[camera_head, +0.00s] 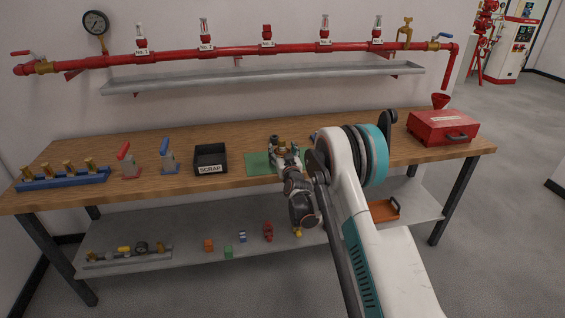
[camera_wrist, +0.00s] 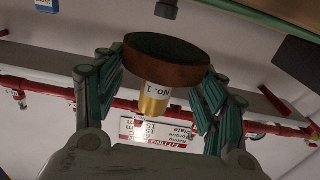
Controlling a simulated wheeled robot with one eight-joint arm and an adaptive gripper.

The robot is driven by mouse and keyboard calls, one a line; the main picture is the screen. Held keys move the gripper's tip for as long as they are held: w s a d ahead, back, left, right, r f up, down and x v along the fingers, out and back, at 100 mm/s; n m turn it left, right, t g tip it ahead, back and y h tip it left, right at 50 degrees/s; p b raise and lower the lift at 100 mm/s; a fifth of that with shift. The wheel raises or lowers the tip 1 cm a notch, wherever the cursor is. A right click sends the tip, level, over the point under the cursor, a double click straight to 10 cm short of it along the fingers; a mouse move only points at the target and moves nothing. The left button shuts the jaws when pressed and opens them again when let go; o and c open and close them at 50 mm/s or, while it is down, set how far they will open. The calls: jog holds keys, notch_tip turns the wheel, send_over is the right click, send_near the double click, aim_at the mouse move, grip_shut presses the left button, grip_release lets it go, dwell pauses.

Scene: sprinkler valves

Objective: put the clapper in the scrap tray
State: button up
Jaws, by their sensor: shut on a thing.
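My gripper (camera_wrist: 160,85) is shut on a round disc (camera_wrist: 166,48) with a dark face and a copper-coloured rim, which I take for the clapper. A brass cylinder (camera_wrist: 154,98) marked "No. 1" shows below the disc in the wrist view; I cannot tell whether they are joined. In the head view, my gripper (camera_head: 283,148) is over the workbench by the green mat (camera_head: 257,164), and the disc cannot be made out clearly there. The black scrap tray (camera_head: 210,169), labelled SCRAP, stands on the bench left of the mat, apart from my gripper.
Left of the tray stand a blue-handled part (camera_head: 168,157), a red-handled part (camera_head: 127,163) and a blue rack (camera_head: 63,179) with several brass pieces. A red box (camera_head: 442,128) sits at the bench's right. A grey shelf (camera_head: 262,76) and red pipe (camera_head: 233,50) run above.

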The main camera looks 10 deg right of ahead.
jog(key=shift+f+b, duration=0.7)
jog(key=shift+f, duration=1.3)
jog(key=shift+f, duration=0.1)
jog(key=o, duration=1.4)
